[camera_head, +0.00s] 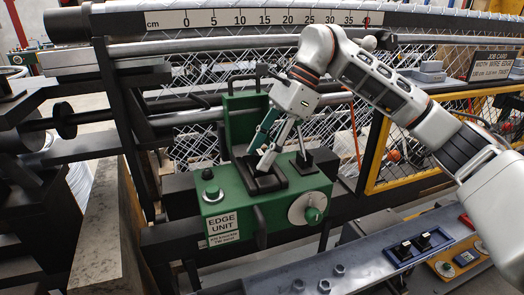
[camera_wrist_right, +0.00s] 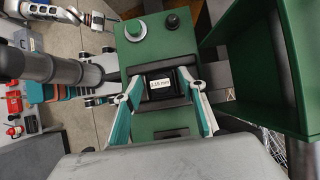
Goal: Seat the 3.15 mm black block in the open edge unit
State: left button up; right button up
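The 3.15 mm black block (camera_wrist_right: 161,85), with a white label, lies between my right gripper's fingertips in the right wrist view, over the green edge unit. My right gripper (camera_wrist_right: 164,91) appears shut on it, with a finger against each side. In the head view the right gripper (camera_head: 262,158) points down at the black pocket (camera_head: 266,184) on the green edge unit (camera_head: 228,192). The block is hard to make out there. Whether it is inside the pocket or just above it, I cannot tell.
A silver dial (camera_head: 308,208) and a black knob (camera_head: 208,174) sit on the unit. A raised green plate (camera_head: 240,108) stands behind the pocket, and a dark post (camera_head: 303,150) stands right of it. A grey rail (camera_head: 340,272) with a switch panel (camera_head: 418,246) runs in front.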

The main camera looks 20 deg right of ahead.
jog(key=v, duration=1.2)
jog(key=shift+f, duration=0.1)
dwell(0.4)
